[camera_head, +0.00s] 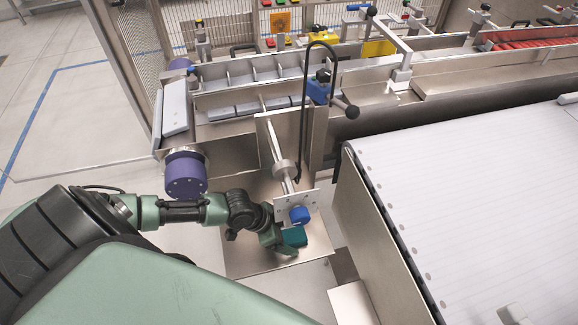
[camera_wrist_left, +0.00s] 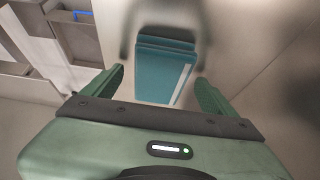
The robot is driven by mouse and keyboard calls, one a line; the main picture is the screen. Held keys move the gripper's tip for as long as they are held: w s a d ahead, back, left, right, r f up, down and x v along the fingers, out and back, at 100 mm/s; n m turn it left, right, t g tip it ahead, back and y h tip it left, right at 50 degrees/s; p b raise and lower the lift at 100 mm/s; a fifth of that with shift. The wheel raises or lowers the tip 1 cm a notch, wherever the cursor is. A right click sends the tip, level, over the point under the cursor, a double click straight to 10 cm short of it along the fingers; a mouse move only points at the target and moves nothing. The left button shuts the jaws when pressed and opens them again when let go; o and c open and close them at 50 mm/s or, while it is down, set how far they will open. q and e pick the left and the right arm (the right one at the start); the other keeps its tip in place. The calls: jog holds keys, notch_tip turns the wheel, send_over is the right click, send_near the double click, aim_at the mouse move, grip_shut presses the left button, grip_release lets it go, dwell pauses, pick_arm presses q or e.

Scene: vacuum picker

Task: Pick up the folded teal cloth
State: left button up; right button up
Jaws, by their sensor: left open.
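The folded teal cloth (camera_wrist_left: 164,72) lies on a bare metal plate, between and just beyond the fingers of my left gripper (camera_wrist_left: 160,90) in the left wrist view. Its folded layers show at one edge. The fingers are open on either side of it, and I see no contact. In the head view, the cloth (camera_head: 293,236) shows as a small teal patch beside my left gripper (camera_head: 284,246), which hides part of it. My right gripper is not in view.
A wide white conveyor (camera_head: 470,190) lies to the right, and a purple cylinder (camera_head: 186,175) is near my left arm.

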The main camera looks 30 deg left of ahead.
aim_at(287, 235)
pick_arm(q)
jog(key=c, duration=1.4)
notch_tip(287, 235, up, 10)
jog(key=shift+r+p, duration=0.25)
jog(key=shift+p, duration=0.1)
jog(key=shift+c, duration=0.2)
